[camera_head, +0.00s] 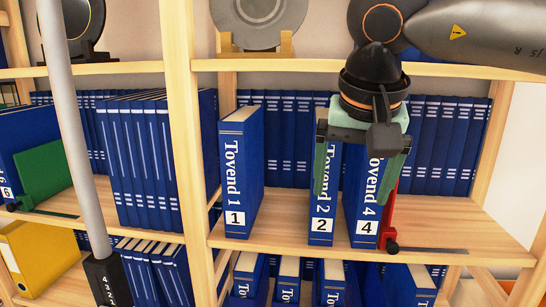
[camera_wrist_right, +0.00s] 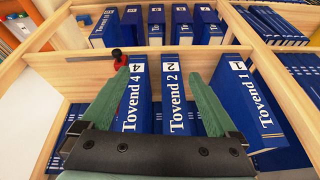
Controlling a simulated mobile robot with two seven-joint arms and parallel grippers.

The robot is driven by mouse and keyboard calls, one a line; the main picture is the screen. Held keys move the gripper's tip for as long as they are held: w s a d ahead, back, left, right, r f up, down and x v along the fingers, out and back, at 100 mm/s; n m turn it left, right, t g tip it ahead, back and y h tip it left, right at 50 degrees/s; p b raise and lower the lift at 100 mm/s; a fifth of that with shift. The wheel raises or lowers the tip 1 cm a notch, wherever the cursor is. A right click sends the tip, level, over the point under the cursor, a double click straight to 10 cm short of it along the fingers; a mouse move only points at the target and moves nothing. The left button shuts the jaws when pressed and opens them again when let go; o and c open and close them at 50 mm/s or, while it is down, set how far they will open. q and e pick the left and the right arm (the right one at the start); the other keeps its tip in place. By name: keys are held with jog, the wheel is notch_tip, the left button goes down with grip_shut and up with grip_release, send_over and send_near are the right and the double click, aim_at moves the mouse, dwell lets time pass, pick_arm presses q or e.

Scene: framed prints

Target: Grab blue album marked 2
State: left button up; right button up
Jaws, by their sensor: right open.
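The blue album marked 2, "Tovend 2" (camera_head: 321,228), stands upright on the middle shelf, and it also shows in the wrist view (camera_wrist_right: 173,88). Blue album "Tovend 4" (camera_head: 361,215) is to its right in the head view. Blue album "Tovend 1" (camera_head: 237,180) is farther left, with a gap between. My right gripper (camera_head: 353,198) is open, its green fingers in front of albums 2 and 4. In the wrist view my right gripper (camera_wrist_right: 158,73) has one finger overlapping album 4 and the other between albums 2 and 1. My left gripper is not in view.
A red bookend (camera_head: 391,205) stands right of album 4. A row of blue albums (camera_head: 440,145) lines the shelf's back. A wooden upright (camera_head: 184,120) divides the shelves. A grey pole (camera_head: 72,110) crosses the left side. Bare shelf lies between albums 1 and 2 (camera_head: 283,225).

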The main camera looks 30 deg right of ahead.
aim_at(329, 158)
jog(key=shift+n, duration=0.7)
jog(key=w, duration=0.2)
jog(key=w+d+p, duration=0.1)
jog(key=w, duration=0.2)
jog(key=w+d+p, duration=0.1)
jog(key=w, duration=0.1)
jog(key=shift+w+d+r, duration=0.15)
jog(key=shift+d+r, duration=0.05)
jog(key=shift+r, duration=0.2)
pick_arm(q)
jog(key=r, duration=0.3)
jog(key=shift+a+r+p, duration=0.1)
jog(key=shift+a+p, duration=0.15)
jog(key=shift+p, duration=0.15)
pick_arm(e)
jog(key=w+d+f, duration=0.1)
jog(key=w, duration=0.1)
jog(key=w+d+f, duration=0.2)
jog(key=shift+d, duration=0.15)
jog(key=c, duration=1.5)
grip_shut()
